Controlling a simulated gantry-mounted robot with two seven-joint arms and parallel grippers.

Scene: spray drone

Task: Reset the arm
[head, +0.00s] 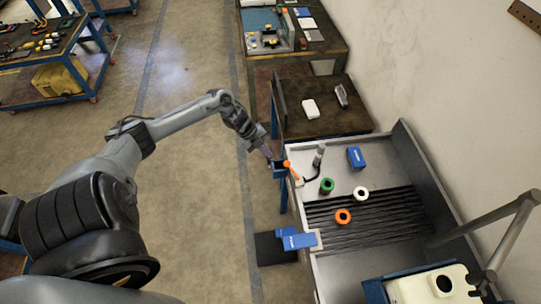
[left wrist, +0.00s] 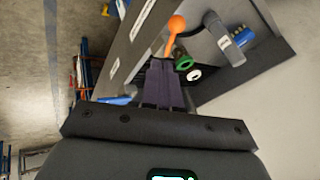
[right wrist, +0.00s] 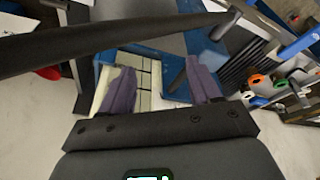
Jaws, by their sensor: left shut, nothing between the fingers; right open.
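My left arm reaches in from the left in the head view. My left gripper (head: 266,152) is shut and empty near the left edge of a grey sink-like bench (head: 340,270). An orange knob (head: 289,166) is just beside its fingertips. In the left wrist view the purple fingers of the left gripper (left wrist: 163,68) are together, with the orange knob (left wrist: 176,23) beyond them. My right gripper (right wrist: 160,78) is open in the right wrist view, its purple fingers wide apart above a white-and-blue object (right wrist: 148,72). The right gripper does not show in the head view.
On the bench are a green ring (head: 326,186), a white ring (head: 360,194), an orange ring (head: 343,216) and a blue box (head: 356,158). A white tank (head: 432,287) stands at bottom right. A dark table (head: 325,120) is behind.

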